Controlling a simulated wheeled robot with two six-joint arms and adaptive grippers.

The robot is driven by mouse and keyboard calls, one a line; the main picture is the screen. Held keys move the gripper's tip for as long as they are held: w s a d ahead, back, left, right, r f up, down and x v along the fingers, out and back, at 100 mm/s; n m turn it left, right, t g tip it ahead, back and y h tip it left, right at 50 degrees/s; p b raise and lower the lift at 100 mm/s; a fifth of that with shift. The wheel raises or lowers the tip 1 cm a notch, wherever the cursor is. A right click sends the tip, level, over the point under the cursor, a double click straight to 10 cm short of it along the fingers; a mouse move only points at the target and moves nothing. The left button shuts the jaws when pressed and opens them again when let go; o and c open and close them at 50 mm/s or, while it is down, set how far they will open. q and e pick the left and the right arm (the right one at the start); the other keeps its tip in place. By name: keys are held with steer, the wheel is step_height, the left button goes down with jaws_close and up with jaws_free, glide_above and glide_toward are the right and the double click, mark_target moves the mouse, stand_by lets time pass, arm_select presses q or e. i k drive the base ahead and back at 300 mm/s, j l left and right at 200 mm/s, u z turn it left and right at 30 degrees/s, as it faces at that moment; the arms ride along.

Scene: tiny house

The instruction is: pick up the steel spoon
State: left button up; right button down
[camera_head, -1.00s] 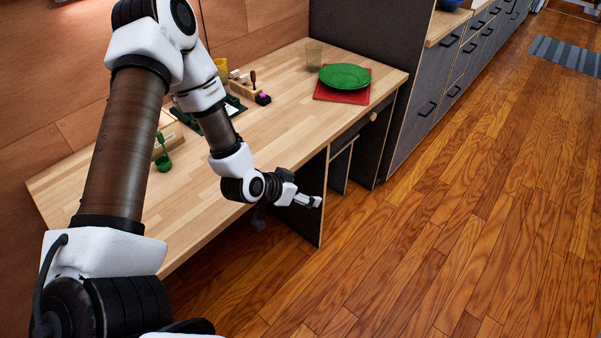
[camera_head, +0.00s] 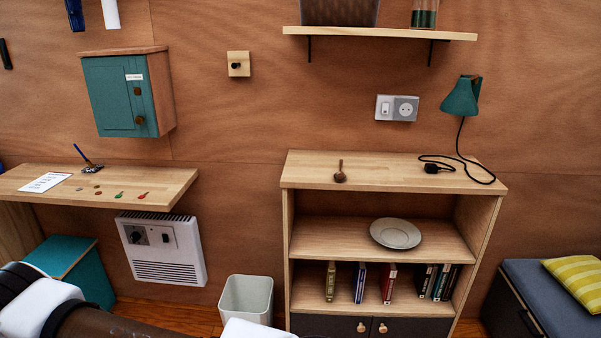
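I cannot make out a steel spoon in the head view. A small dark brown object with a rounded end and an upright handle (camera_head: 340,172) is on top of the wooden bookcase (camera_head: 430,167); I cannot tell what it is. Several small items, coin-like and with green and red tags (camera_head: 118,195), lie on the wooden wall desk (camera_head: 165,183) at the left, too small to identify. Neither of my grippers is in view; only parts of my arm show at the bottom left.
A grey plate (camera_head: 395,234) lies on the bookcase's middle shelf, above a row of books (camera_head: 388,283). A teal lamp (camera_head: 461,97) hangs above, its cord on the top. A white bin (camera_head: 246,298) and wall heater (camera_head: 160,250) are left; a cushioned bench (camera_head: 540,290) is right.

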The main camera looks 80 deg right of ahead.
mark_target(339, 175)
steer(key=z, duration=2.9)
